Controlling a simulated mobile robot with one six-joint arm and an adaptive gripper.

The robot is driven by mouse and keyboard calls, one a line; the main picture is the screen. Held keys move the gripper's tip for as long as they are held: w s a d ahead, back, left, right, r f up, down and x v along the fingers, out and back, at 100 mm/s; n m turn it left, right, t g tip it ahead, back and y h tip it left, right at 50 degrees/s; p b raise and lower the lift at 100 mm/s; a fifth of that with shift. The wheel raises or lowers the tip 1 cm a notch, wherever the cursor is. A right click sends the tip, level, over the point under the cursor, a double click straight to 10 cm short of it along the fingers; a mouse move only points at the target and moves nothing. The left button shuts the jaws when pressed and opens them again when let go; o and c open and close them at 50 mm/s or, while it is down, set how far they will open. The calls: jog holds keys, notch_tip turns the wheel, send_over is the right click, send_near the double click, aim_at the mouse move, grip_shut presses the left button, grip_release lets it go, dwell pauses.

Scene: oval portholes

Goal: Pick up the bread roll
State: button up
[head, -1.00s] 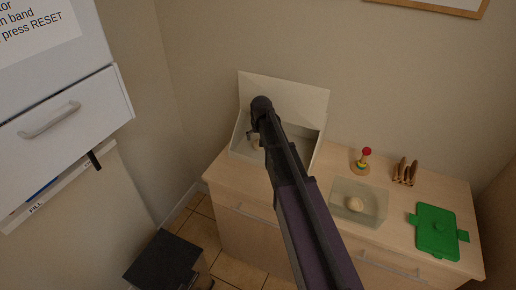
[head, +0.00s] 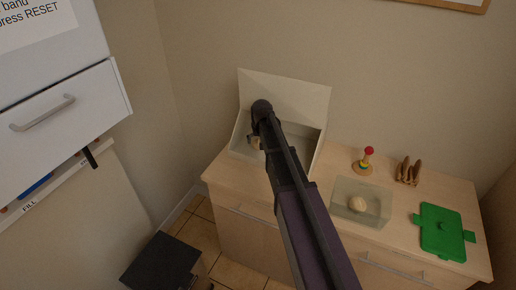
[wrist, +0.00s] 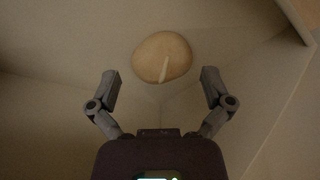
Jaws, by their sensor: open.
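The wooden counter (head: 325,172) also holds a stacking-ring toy (head: 364,163), a brown rack-like object (head: 409,172) and a green lidded box (head: 442,230). A white drawer unit (head: 60,120) stands left. The bin's walls surround my gripper closely.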

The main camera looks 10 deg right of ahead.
jog(key=shift+b+x, duration=0.8)
jog(key=shift+x, duration=0.3)
jog(key=c, duration=1)
